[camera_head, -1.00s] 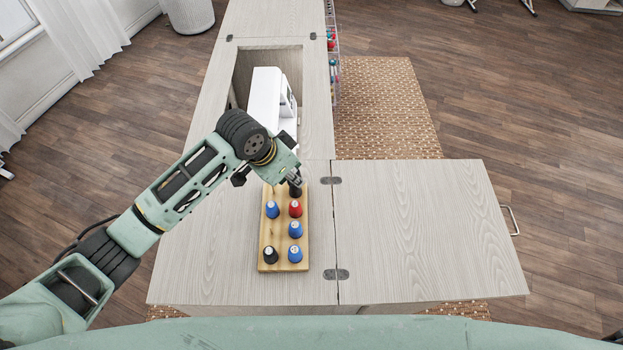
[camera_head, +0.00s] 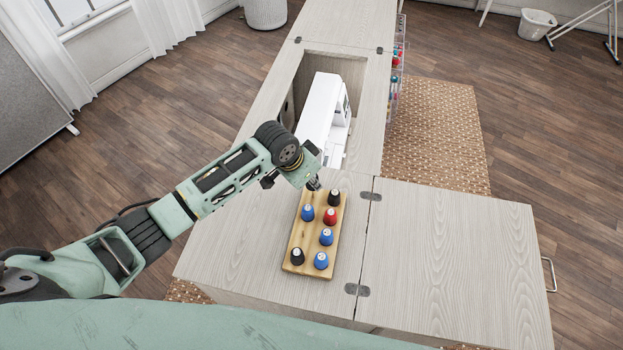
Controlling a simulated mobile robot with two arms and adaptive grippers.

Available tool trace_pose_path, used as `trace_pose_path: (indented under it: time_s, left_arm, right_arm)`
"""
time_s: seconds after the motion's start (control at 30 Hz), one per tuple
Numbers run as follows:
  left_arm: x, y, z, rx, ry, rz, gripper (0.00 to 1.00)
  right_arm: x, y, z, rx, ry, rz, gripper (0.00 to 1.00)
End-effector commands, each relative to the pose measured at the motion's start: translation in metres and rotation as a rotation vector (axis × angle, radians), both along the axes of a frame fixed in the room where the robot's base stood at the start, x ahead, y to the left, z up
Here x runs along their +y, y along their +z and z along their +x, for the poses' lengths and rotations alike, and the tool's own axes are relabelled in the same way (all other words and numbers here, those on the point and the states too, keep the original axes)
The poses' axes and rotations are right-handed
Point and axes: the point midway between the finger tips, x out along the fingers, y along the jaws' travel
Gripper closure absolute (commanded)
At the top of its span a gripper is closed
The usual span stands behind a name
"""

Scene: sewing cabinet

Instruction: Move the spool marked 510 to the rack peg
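A wooden spool tray (camera_head: 305,236) lies on the cabinet top with several spools standing on it. They are a black spool (camera_head: 334,197) at the back right, a red spool (camera_head: 330,216), blue spools (camera_head: 326,236) and a black spool (camera_head: 297,256) at the front left. The number marks are too small to read, so I cannot tell which is 510. My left gripper (camera_head: 314,185) is low over the tray's back left corner, left of the back black spool. Its fingers are too small to tell open or shut. My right gripper is out of view.
A clear rack (camera_head: 398,72) with colored spools hangs on the cabinet's right side at the back. A white sewing machine (camera_head: 322,108) stands in the recess behind the tray. The hinged right leaf (camera_head: 450,265) is bare.

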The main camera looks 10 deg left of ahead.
Motion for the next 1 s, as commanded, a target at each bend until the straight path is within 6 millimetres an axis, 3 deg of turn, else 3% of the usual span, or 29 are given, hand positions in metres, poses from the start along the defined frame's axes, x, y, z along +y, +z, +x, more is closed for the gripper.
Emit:
trace_pose_path:
  time_s: [1.0]
  left_arm:
    - [0.0, -0.014, 0.0, 0.0, 0.0, 0.0, 0.91]
  right_arm:
    - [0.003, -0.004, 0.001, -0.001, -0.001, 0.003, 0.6]
